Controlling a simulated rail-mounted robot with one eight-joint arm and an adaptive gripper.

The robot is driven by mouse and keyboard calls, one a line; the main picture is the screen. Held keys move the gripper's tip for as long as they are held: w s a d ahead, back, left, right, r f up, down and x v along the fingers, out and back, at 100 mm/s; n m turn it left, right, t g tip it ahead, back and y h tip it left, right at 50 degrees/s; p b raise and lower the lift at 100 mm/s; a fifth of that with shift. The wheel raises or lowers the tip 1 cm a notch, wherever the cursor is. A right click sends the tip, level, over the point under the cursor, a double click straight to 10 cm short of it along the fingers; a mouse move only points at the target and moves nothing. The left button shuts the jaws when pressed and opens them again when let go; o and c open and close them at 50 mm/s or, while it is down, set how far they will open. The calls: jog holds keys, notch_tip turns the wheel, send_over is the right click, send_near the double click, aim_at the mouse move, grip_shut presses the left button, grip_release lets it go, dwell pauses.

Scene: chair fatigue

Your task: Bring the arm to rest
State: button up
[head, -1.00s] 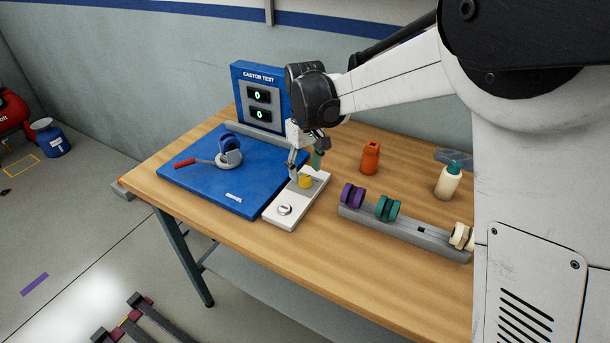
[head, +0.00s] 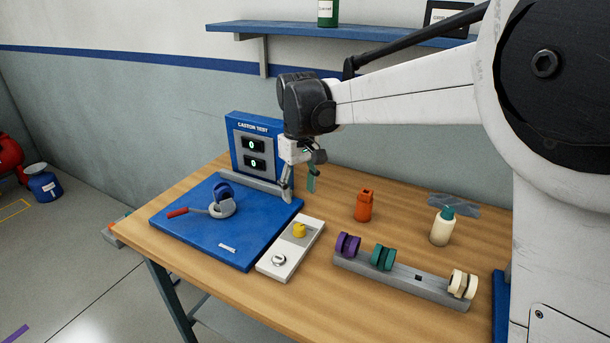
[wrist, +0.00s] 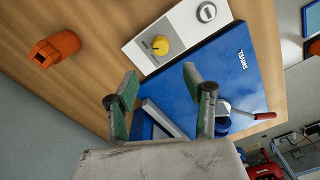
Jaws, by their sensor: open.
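My gripper (head: 300,183) is open and empty in the head view. It hangs above the table near the right back corner of the blue castor test plate (head: 185,240). In the wrist view, my gripper (wrist: 158,93) shows two green-padded fingers spread apart with nothing between them. Below and in front of it, the white control box (head: 274,266) carries a yellow knob (head: 299,230) and a round silver button (head: 278,260). The fingers are apart from the knob.
The test display (head: 252,150) stands behind the plate, both readouts at 0. A grey rack (head: 400,280) holds purple, teal and cream castors. A wall shelf (head: 345,34) is above.

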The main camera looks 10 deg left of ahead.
jog(key=s+d+r+m+t, duration=0.25)
jog(key=s+d, duration=0.25)
jog(key=d, duration=0.3)
jog(key=s+d+r+m+t, duration=0.1)
jog(key=s+d+r+m, duration=0.1)
jog(key=s+d+r, duration=0.5)
jog(key=s+d+f+m+t, duration=0.2)
jog(key=s+d+f, duration=0.2)
jog(key=s+d, duration=0.3)
jog(key=s+d+f+m+t, duration=0.1)
jog(key=s+d+f+m, duration=0.1)
jog(key=s+d+f, duration=0.2)
jog(key=s+d, duration=0.2)
jog(key=s, duration=0.1)
jog(key=shift+s+d+t, duration=0.15)
jog(key=shift+d+t, duration=0.2)
jog(key=shift+d, duration=0.05)
